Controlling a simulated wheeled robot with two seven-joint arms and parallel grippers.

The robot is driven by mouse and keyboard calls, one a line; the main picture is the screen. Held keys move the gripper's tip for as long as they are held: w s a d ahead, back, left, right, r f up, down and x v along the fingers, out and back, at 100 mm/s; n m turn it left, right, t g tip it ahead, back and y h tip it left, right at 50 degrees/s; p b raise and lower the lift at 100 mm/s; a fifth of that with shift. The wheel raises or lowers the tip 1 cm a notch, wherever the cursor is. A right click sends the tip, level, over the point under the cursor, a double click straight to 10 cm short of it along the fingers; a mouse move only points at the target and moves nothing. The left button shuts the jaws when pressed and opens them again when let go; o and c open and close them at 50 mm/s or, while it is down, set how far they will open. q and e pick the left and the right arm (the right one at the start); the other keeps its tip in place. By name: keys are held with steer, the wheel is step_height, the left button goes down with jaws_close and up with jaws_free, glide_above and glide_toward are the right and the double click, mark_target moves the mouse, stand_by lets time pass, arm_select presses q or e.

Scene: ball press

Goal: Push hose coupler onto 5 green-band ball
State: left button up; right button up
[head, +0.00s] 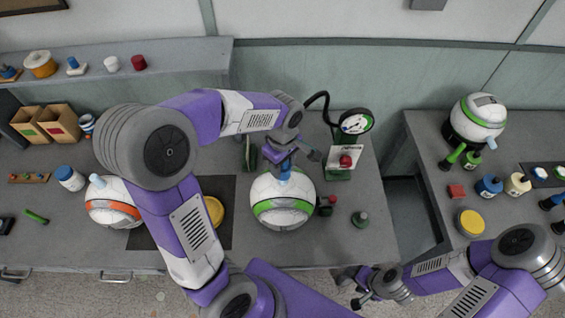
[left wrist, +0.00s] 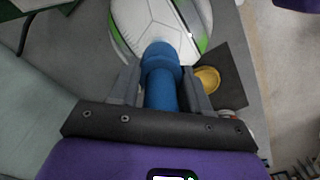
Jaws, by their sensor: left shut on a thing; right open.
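A white ball with a green band (head: 283,212) sits on the middle bench below my left gripper. It also shows in the left wrist view (left wrist: 150,28). My left gripper (head: 290,158) is shut on a blue cylindrical piece, which looks like the hose coupler (left wrist: 162,80). The coupler's far end is at the top of the ball; I cannot tell whether it is seated or only touching. A black hose (head: 318,97) runs from the round gauge (head: 355,122) toward my left gripper, partly hidden. My right gripper (head: 350,288) is open and empty, low in front of the bench.
An orange-band ball (head: 112,204) sits left, partly behind my left arm. Another green-band ball (head: 478,120) stands on the right bench with several bottles. A yellow disc (head: 213,211) lies on a dark mat. A gap separates the benches.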

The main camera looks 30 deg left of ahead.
arm_select(q)
steer(key=shift+f+b, duration=1.1)
steer(key=shift+f, duration=0.3)
steer(key=o, duration=1.1)
steer(key=shift+o, duration=0.2)
steer(key=shift+r, duration=0.15)
step_height(320, 180, up, 7)
steer(key=shift+r+p, duration=0.2)
steer(key=shift+p, duration=0.35)
